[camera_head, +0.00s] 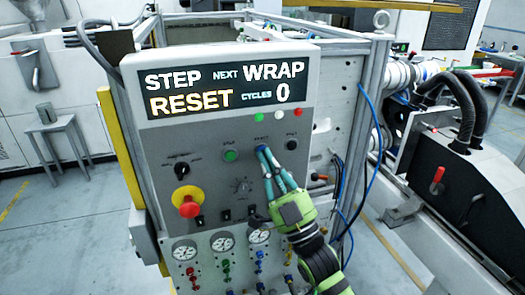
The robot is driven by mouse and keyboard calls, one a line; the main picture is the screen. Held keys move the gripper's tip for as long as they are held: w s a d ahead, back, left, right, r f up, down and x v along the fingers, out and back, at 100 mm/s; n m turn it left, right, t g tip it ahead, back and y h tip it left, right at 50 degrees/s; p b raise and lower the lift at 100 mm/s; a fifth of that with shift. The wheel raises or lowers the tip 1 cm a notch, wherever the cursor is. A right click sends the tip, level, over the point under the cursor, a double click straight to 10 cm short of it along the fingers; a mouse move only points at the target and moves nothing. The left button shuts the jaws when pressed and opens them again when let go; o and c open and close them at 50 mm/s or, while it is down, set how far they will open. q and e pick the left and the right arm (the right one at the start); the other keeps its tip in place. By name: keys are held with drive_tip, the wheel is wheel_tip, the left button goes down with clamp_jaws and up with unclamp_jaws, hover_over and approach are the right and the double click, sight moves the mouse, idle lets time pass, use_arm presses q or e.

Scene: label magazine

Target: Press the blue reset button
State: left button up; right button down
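The grey control panel (205,150) stands in front of me. Its display (225,85) reads STEP RESET, NEXT WRAP and CYCLES 0. A green button (230,156) and a black button (292,144) sit in the upper row. Between them, under a small label, is the blue reset button (261,148), mostly hidden by my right gripper's fingertips. My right gripper (264,153) comes from the lower right, its teal fingers drawn together, tips at the button. I cannot tell whether they touch it or whether it is pressed in. My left gripper is not in view.
A red emergency knob on a yellow base (187,204) sticks out at the panel's left. Gauges (222,241) with coloured valves lie below. A blue cable (362,150) hangs at the right.

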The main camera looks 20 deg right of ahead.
drive_tip(key=shift+w, duration=0.2)
idle(0.6)
drive_tip(key=shift+s, duration=0.75)
drive_tip(key=shift+p, duration=0.3)
drive_tip(key=s+p, duration=0.1)
drive_tip(key=s, duration=0.4)
drive_tip(key=shift+d, duration=0.1)
